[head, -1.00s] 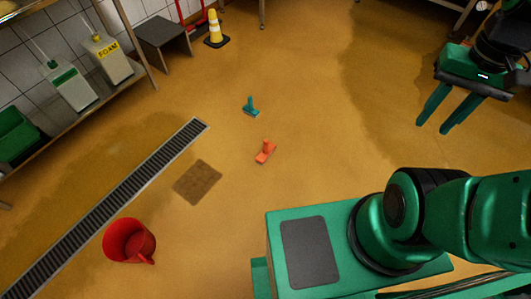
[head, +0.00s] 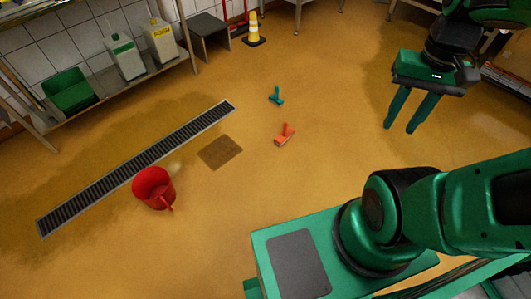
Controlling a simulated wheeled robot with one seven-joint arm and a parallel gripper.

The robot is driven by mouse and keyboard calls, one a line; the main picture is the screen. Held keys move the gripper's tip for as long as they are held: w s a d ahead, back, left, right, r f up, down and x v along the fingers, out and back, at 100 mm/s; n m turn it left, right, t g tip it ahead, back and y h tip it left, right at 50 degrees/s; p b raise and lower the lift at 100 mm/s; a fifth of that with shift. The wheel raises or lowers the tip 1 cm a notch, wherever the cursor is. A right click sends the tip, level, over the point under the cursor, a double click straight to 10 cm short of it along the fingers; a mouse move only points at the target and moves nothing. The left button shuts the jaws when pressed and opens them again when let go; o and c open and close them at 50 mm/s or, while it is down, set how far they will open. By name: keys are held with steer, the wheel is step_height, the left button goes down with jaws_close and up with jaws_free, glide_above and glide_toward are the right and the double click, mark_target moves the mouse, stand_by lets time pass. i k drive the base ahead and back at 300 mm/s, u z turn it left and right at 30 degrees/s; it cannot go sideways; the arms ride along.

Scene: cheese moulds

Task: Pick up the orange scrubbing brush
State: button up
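The orange scrubbing brush (head: 285,134) lies on the wet ochre floor near the middle of the head view, its handle sticking up. A similar teal brush (head: 276,96) lies just beyond it. My gripper (head: 399,130) hangs at the upper right, well to the right of the orange brush and apart from it. Its two green fingers point down with a gap between them, and nothing is held.
A yellow cone (head: 253,30) and grey stool (head: 209,33) stand at the back. Floor around the brushes is clear.

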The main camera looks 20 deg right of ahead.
mark_target(285, 131)
steer(key=u, duration=0.2)
steer(key=k, duration=0.5)
steer(key=u, duration=0.45)
steer(key=i, duration=1.05)
steer(key=z, duration=0.45)
steer(key=i, duration=1.05)
steer(key=z, duration=0.9)
steer(key=i, duration=0.45)
steer(key=z, duration=0.2)
